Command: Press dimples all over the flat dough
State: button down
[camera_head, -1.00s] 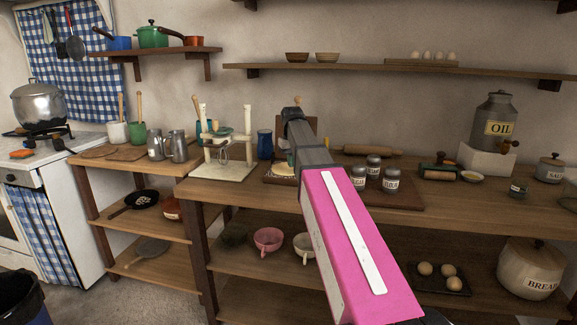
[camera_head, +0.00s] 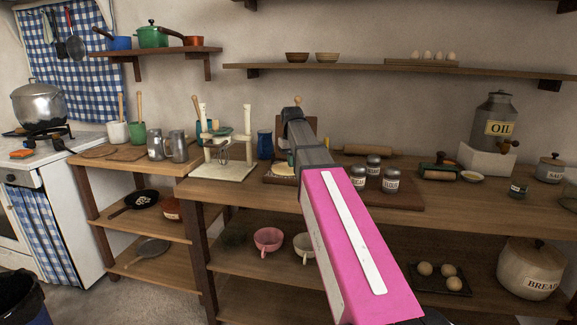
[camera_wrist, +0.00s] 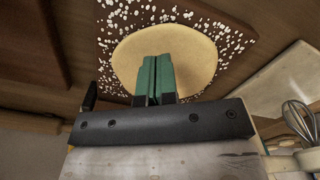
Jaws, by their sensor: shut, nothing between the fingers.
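The flat dough (camera_wrist: 192,62) is a pale, roughly round sheet in the wrist view. It lies on a brown board strewn with white specks (camera_wrist: 235,38). My gripper (camera_wrist: 157,60) is shut and empty, its two green fingers side by side over the dough's near middle. I cannot tell whether the tips touch the dough. The part of the dough under the fingers is hidden, and no dimples show clearly on the rest. In the head view only the dough's left part (camera_head: 283,169) shows; my arm covers the rest.
Several labelled jars (camera_head: 390,180) stand on a dark board right of my arm. A rolling pin (camera_head: 367,151) lies behind them. A cream stand with a whisk (camera_head: 225,170) is to the left; its whisk also shows in the wrist view (camera_wrist: 300,118). The oil can (camera_head: 497,122) stands far right.

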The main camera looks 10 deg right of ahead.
jog(key=shift+f, duration=0.2)
jog(key=shift+f, duration=1)
dwell(0.8)
jog(key=shift+r, duration=1.2)
